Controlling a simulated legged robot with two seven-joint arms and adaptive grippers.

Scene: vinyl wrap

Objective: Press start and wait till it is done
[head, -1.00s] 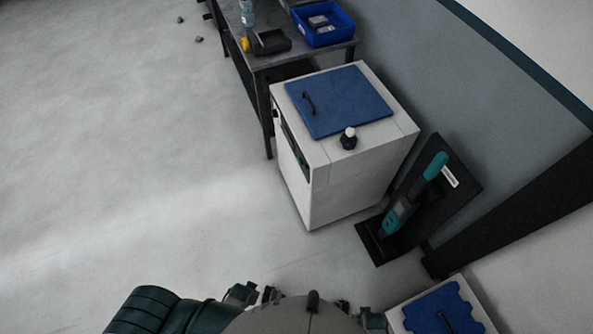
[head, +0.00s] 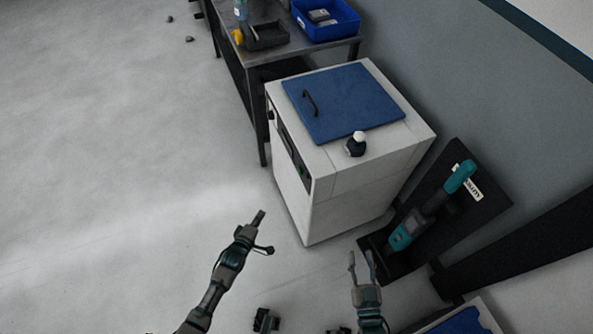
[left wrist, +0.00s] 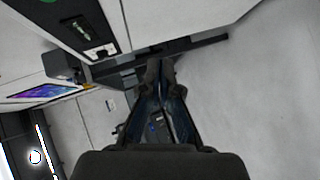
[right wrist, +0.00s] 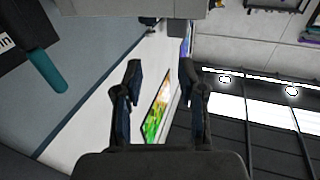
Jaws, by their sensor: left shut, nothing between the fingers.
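A white cabinet machine (head: 350,195) with a blue lid (head: 345,100) stands in the middle of the head view. A dark control panel (head: 290,145) with a small green button (head: 304,169) is on its front face. In the left wrist view, part of a green button (left wrist: 48,1) shows at the top edge, beside a dark panel strip (left wrist: 82,27). My left gripper (head: 260,216) is shut and empty, in front of the machine and apart from it. It also shows in the left wrist view (left wrist: 160,75). My right gripper (head: 362,264) is open and empty, to the right.
A dark bottle with a white cap (head: 356,145) stands on the machine top. A teal tool (head: 432,205) rests on a black stand to the right. A table (head: 290,52) with a blue bin (head: 326,30) stands behind.

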